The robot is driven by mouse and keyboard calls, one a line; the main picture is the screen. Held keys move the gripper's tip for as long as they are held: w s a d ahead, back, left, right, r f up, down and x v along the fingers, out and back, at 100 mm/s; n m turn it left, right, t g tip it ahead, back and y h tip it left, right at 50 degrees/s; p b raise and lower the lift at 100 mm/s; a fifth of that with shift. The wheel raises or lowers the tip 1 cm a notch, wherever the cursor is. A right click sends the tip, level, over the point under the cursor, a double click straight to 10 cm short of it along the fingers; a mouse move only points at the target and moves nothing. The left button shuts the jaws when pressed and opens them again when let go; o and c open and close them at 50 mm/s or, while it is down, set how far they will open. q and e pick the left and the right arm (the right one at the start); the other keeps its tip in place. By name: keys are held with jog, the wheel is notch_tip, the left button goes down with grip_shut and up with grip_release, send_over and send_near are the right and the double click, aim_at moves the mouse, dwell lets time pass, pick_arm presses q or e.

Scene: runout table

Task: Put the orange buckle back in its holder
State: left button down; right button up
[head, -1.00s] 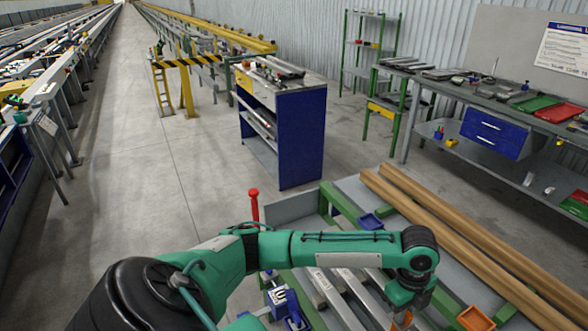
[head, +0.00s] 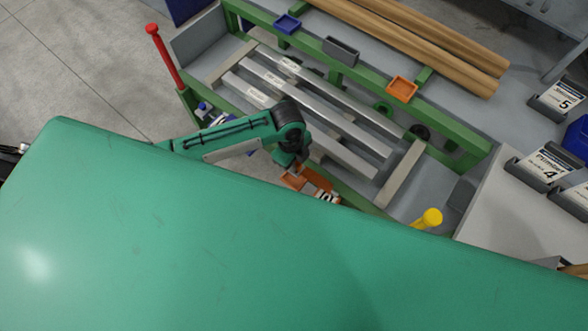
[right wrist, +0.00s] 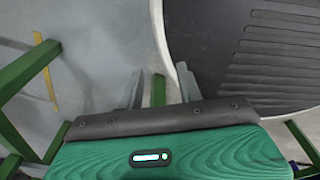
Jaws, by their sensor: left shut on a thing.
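My left gripper (head: 294,168) points down at the near side of the green-framed table (head: 460,140). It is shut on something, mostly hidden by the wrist. Orange parts (head: 313,182) show right below and beside the fingers, with a black-and-white marking at their right end. I cannot separate the orange buckle from its holder there, nor tell whether they touch. My right gripper (right wrist: 160,88) shows in the right wrist view with its two grey fingers apart and nothing between them.
Metal profiles (head: 315,105) lie across the table. A blue tray (head: 287,24), a grey tray (head: 341,50) and an orange tray (head: 402,89) sit along its far rail. My green body part blocks the foreground.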

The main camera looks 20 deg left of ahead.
pick_arm(q)
notch_tip(320, 180, down, 3)
jog(key=shift+f, duration=0.1)
notch_tip(320, 180, down, 4)
jog(key=shift+r, duration=0.15)
jog(key=shift+f, duration=0.45)
pick_arm(e)
jog(key=shift+a+r, duration=0.25)
jog(key=shift+a, duration=0.35)
jog(key=shift+d, duration=0.2)
pick_arm(q)
jog(key=c, duration=1.4)
grip_release()
jog(key=shift+f, duration=0.15)
pick_arm(e)
jog(key=shift+d, duration=0.2)
